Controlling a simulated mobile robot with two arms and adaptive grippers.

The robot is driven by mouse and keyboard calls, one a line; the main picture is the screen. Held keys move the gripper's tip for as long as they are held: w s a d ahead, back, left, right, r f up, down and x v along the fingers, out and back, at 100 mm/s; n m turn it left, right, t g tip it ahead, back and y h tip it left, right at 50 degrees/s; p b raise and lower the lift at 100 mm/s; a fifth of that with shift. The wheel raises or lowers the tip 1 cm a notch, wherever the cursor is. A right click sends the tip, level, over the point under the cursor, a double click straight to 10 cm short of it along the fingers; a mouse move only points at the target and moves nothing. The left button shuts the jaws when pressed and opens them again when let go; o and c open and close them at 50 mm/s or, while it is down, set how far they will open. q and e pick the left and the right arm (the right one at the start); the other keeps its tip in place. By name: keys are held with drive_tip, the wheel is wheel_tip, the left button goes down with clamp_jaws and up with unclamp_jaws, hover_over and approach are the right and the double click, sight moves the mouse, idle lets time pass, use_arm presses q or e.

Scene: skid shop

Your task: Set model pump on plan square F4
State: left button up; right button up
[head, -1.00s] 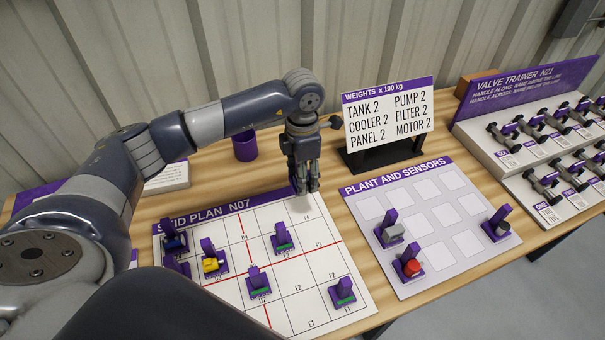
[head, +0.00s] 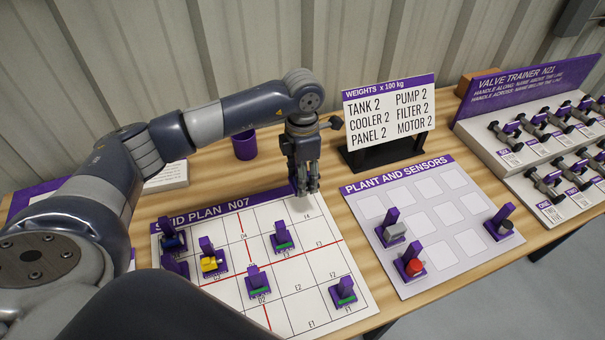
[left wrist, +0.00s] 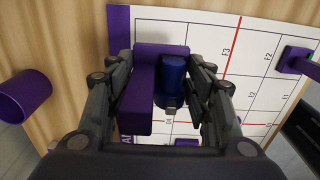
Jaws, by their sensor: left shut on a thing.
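My left gripper (head: 306,188) is over the back edge of the skid plan board (head: 325,255), by the square marked F4 (head: 308,207). In the left wrist view its fingers (left wrist: 165,95) are shut on a model with a blue round body (left wrist: 172,80) and a purple upright (left wrist: 145,90). I take this blue model as the pump. In the head view the fingers mostly hide it. It is near F4, but whether it touches the board I cannot tell. My right gripper is not in view.
Several models stand on the plan, among them a yellow one (head: 209,262) and a green one (head: 283,243). The plant and sensors board (head: 440,205) lies to the right. The weights sign (head: 388,115) stands behind, and a purple cup (head: 244,146) is at back left.

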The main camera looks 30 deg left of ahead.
sight(303, 207)
use_arm(q)
drive_tip(key=shift+f+b, duration=1.2)
drive_tip(key=shift+f, duration=0.45)
drive_tip(key=shift+f+b, duration=0.5)
drive_tip(key=shift+f, duration=0.1)
drive_tip(key=shift+f+b, duration=1.55)
drive_tip(key=shift+f, duration=0.25)
drive_tip(key=shift+f+b, duration=0.2)
drive_tip(key=shift+b, duration=0.1)
drive_tip(key=shift+f+b, duration=0.45)
drive_tip(key=shift+f, duration=0.1)
drive_tip(key=o, duration=1.2)
drive_tip(key=shift+r, duration=0.25)
